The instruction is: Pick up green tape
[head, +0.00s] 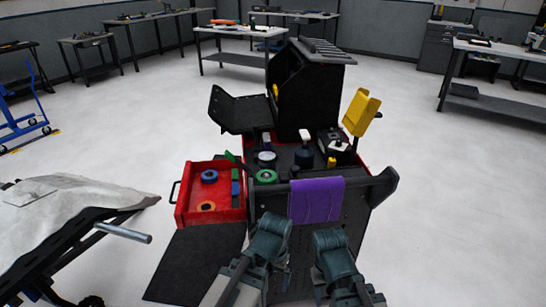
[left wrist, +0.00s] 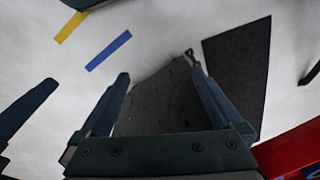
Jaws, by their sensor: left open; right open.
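A green tape roll (head: 265,176) lies flat on the black top of the tool cart, near its front left corner, beside the open red drawer. My left gripper (head: 284,268) is in front of the cart, below its top and apart from the tape. In the left wrist view my left gripper (left wrist: 158,74) is open, with nothing between its fingers. My right arm is bent low in front of the cart, and its gripper is mostly hidden in the head view. The tape is not in the left wrist view.
The red drawer (head: 181,212) holds a blue roll (head: 209,176) and an orange roll (head: 206,206). A purple cloth (head: 317,200) hangs over the cart's front. A covered stand (head: 70,210) is at left.

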